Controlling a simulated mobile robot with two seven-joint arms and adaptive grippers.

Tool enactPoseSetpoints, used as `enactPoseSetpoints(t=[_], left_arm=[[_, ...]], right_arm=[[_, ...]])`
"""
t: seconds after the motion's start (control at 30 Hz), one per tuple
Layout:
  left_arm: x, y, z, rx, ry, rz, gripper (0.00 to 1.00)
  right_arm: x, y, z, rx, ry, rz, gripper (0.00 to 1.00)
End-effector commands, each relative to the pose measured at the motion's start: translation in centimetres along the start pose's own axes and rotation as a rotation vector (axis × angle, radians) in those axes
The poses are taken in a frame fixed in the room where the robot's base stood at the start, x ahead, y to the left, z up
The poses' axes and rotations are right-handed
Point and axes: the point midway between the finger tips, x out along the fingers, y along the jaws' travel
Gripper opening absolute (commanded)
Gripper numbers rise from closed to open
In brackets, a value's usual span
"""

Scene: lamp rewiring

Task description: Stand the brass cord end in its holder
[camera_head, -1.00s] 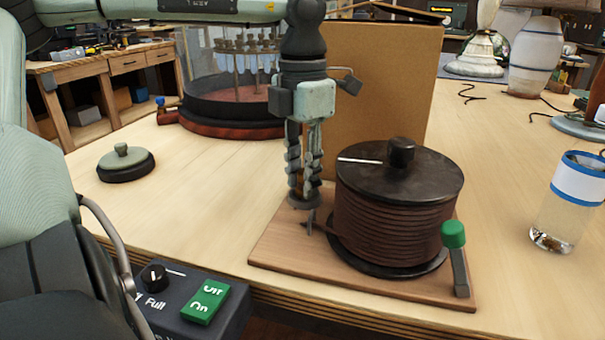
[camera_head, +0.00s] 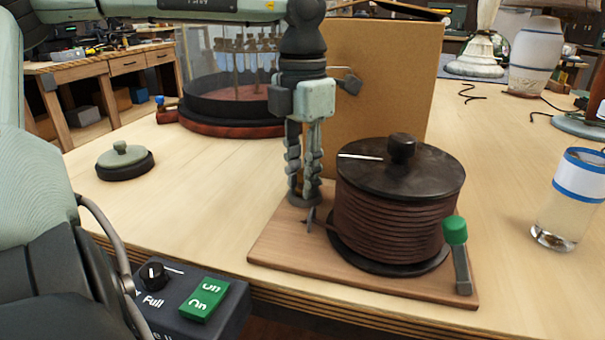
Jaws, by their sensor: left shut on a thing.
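My left gripper (camera_head: 304,197) points straight down over the left part of a wooden board, its fingers closed together. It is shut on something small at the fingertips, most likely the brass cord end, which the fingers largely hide. A dark brown cord is wound on a black-topped spool (camera_head: 396,215) just right of the gripper. A small dark upright piece (camera_head: 311,219) stands on the board right by the fingertips, where the cord leaves the spool. I cannot tell whether it is the holder. My right gripper is not in view.
The wooden board (camera_head: 285,259) carries a green-topped lever (camera_head: 456,234) at its right corner. A brown panel (camera_head: 385,85) stands behind. A glass jar (camera_head: 570,195) is at right, a lidded disc (camera_head: 125,162) at left, a control box (camera_head: 205,302) at the front edge.

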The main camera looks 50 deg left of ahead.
Motion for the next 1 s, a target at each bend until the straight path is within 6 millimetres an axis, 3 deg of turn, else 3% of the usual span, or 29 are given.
enactPoseSetpoints(t=[0.3, 0.33, 0.5, 1.0], left_arm=[[0.22, 0.0, 0.0, 0.0, 0.0, 0.0, 0.0], [0.22, 0.0, 0.0, 0.0, 0.0, 0.0, 0.3], [0.23, 0.0, 0.0, 0.0, 0.0, 0.0, 0.51], [0.24, 0.0, 0.0, 0.0, 0.0, 0.0, 0.51]], right_arm=[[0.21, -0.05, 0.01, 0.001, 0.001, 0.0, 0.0], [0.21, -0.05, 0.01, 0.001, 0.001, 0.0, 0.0], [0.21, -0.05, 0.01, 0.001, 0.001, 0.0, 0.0], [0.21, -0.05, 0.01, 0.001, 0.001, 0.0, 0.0]])
